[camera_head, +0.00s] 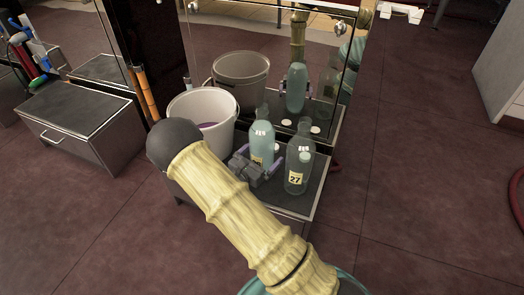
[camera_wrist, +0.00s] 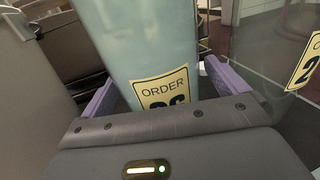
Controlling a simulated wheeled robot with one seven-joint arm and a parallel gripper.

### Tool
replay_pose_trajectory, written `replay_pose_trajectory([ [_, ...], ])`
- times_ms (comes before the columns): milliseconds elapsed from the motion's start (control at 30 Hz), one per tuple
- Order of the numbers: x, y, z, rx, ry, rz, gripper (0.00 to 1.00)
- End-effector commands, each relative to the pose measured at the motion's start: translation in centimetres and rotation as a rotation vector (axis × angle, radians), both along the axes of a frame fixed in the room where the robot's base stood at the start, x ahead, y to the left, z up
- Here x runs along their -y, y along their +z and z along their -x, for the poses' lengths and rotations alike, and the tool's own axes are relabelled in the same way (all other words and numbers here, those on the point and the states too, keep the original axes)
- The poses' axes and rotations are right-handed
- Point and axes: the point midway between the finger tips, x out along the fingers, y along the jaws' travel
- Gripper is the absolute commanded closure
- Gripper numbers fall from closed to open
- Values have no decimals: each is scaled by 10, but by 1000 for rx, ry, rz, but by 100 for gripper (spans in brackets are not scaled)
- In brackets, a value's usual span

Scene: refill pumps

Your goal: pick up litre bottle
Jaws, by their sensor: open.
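A pale teal bottle (camera_head: 262,140) with a yellow label stands on the dark shelf in front of a mirror. In the wrist view this bottle (camera_wrist: 140,38) fills the middle, its label reading "ORDER" above a partly hidden number. My gripper (camera_head: 258,164) is open, with a purple finger on each side of the bottle; I cannot tell whether they touch it. A clear bottle (camera_head: 296,170) labelled 27 stands just right, and its edge and label (camera_wrist: 308,62) show in the wrist view. No label names a litre size.
A pale bucket (camera_head: 203,112) with purple liquid stands left of the bottles, close to my arm. The mirror (camera_head: 335,55) behind reflects the bucket and bottles. A dark cabinet (camera_head: 75,110) stands farther left.

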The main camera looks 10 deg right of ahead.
Motion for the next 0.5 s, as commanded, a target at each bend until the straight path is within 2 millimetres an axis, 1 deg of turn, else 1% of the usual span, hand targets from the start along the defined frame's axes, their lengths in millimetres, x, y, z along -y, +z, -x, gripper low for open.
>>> replay_pose_trajectory([
  [100, 0, 0, 0, 0, 0, 0, 2],
  [133, 0, 0, 0, 0, 0, 0, 4],
  [167, 0, 0, 0, 0, 0, 0, 9],
  [200, 0, 0, 0, 0, 0, 0, 17],
  [267, 0, 0, 0, 0, 0, 0, 29],
  [300, 0, 0, 0, 0, 0, 0, 37],
  [367, 0, 0, 0, 0, 0, 0, 49],
  [400, 0, 0, 0, 0, 0, 0, 57],
  [467, 0, 0, 0, 0, 0, 0, 68],
  [500, 0, 0, 0, 0, 0, 0, 76],
])
